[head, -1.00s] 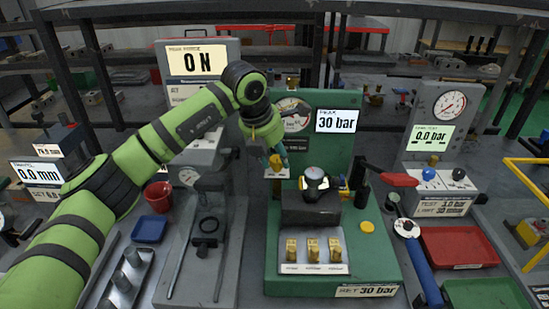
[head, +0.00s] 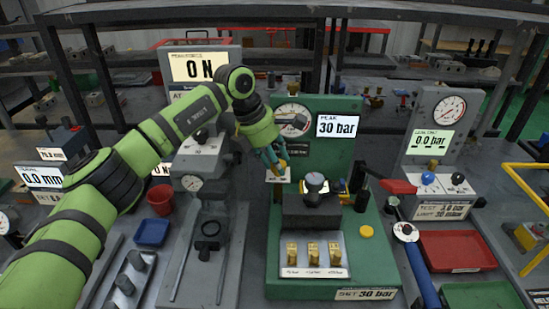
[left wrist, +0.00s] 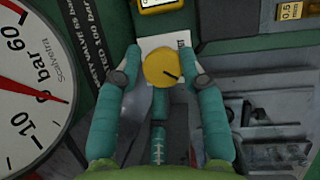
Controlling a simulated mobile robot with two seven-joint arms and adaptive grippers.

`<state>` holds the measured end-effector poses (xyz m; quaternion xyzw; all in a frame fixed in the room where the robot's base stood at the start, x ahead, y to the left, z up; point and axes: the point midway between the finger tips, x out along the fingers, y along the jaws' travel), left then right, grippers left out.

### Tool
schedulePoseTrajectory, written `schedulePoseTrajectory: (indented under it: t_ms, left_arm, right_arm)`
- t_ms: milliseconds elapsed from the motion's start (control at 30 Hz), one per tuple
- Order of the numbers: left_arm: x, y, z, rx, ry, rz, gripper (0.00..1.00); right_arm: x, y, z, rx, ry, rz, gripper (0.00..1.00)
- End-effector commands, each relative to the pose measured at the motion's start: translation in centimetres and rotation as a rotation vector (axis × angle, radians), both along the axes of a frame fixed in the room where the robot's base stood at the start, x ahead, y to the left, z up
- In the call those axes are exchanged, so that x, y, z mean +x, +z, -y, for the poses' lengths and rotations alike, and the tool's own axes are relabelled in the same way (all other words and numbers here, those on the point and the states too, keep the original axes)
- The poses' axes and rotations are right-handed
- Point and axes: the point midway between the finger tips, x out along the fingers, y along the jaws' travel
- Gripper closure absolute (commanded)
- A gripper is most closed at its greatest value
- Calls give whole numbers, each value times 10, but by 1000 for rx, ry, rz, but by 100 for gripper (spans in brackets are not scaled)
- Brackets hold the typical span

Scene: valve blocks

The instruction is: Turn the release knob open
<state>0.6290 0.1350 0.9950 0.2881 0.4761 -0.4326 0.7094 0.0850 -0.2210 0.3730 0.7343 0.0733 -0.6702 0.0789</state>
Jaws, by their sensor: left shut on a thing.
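The release knob (left wrist: 161,68) is a round yellow knob with a short black line pointing to the lower right in the left wrist view. It sits in front of a white label plate (left wrist: 150,45) on the green test stand (head: 336,101). My left gripper (left wrist: 160,72) has teal fingers, one on each side of the knob, and is shut on it. In the head view, my left gripper (head: 278,170) reaches the stand's left side, below the gauge (head: 294,120), and the fingers largely hide the knob. My right gripper is not in view.
The stand's display reads PEAK 30 bar (head: 338,126). Several brass valve pieces (head: 313,253) stand on a plate in front. A grey press (head: 210,200) is close on the left.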

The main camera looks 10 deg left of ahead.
Motion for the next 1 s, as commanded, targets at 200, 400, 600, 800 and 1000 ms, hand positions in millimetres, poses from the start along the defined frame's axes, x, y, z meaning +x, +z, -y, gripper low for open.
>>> schedulePoseTrajectory:
  t_ms: [200, 400, 600, 800, 1000]
  left_arm:
    - [1, 8, 7, -16, -15, 15, 92]
    - [1, 8, 7, -17, -15, 16, 56]
    - [1, 5, 5, -12, -12, 11, 40]
    - [0, 3, 3, -7, -9, 6, 40]
    - [0, 3, 2, -5, -7, 5, 40]
  right_arm:
    - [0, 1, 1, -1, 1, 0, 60]
    - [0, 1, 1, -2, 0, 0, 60]
    - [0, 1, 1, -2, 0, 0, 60]
    - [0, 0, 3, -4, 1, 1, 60]
    - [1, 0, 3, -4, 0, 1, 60]
